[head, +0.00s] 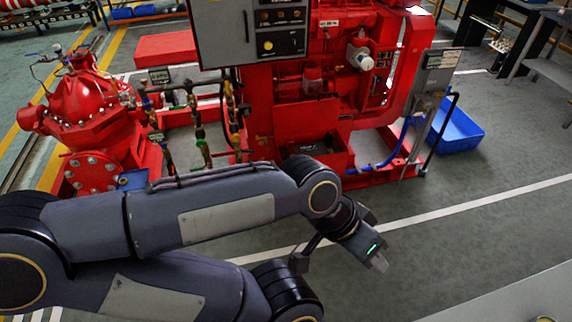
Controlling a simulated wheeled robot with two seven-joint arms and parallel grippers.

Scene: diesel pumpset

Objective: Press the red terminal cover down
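The red diesel pumpset (300,95) stands ahead of me in the head view. I cannot make out a separate red terminal cover against its red parts. A red open-topped box (335,158) sits low at the front of the engine, partly hidden behind my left arm. My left gripper (379,263) is in front of the pumpset, low and right of the picture's middle, over the floor and apart from the machine. Its fingertips are small and seen at an angle, so I cannot tell whether they are open. My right gripper is not in view.
A grey control panel (225,35) stands in front of the engine. A red pump (85,110) is at the left. A grey box on a post (438,62) and a blue crate (460,130) are at the right. The floor (480,225) there is clear.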

